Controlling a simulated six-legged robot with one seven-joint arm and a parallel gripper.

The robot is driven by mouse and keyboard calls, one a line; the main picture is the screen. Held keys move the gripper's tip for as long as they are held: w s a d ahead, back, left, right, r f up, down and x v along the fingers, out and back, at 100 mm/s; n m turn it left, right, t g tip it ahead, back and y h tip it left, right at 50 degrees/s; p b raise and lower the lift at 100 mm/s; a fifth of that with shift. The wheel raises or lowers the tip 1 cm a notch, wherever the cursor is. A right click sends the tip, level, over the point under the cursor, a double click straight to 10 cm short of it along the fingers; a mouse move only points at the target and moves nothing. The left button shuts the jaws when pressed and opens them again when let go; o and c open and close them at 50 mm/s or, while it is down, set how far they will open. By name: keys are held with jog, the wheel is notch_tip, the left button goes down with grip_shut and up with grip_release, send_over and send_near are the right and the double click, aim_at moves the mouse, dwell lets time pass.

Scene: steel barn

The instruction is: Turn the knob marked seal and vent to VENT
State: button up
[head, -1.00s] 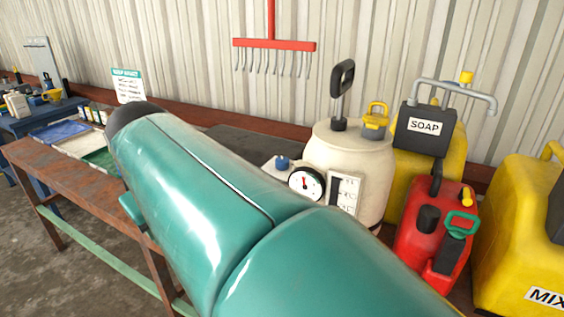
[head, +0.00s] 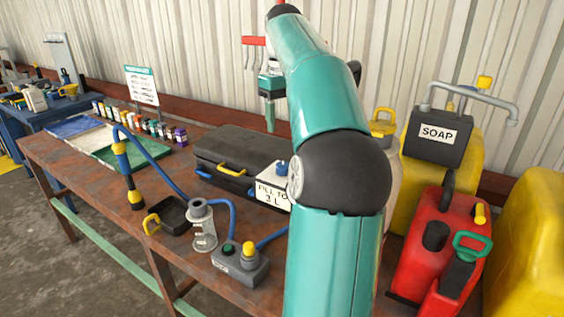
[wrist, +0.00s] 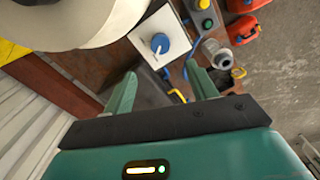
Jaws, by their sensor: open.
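A blue knob (head: 283,168) sits on top of a white box (head: 271,194) lettered "FILL TO 3 L", partly hidden behind my arm. I cannot read any seal or vent marking by the knob. In the wrist view, the blue knob (wrist: 160,43) with a pale pointer is on the white top, beyond and roughly between my fingertips. My gripper (head: 270,128) points down above the dark case, higher than the knob and apart from it. In the wrist view, my gripper (wrist: 160,69) is open with nothing between its fingers.
A dark case (head: 225,160) lies behind the box. The cream tank (wrist: 75,22) stands close beside it, mostly hidden by my arm in the head view. A button box (head: 240,263), a glass jar (head: 203,235) and hoses stand in front. A red can (head: 425,245) is right.

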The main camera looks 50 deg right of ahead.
notch_tip(320, 180, down, 12)
jog(key=shift+f, duration=0.25)
jog(key=c, duration=1)
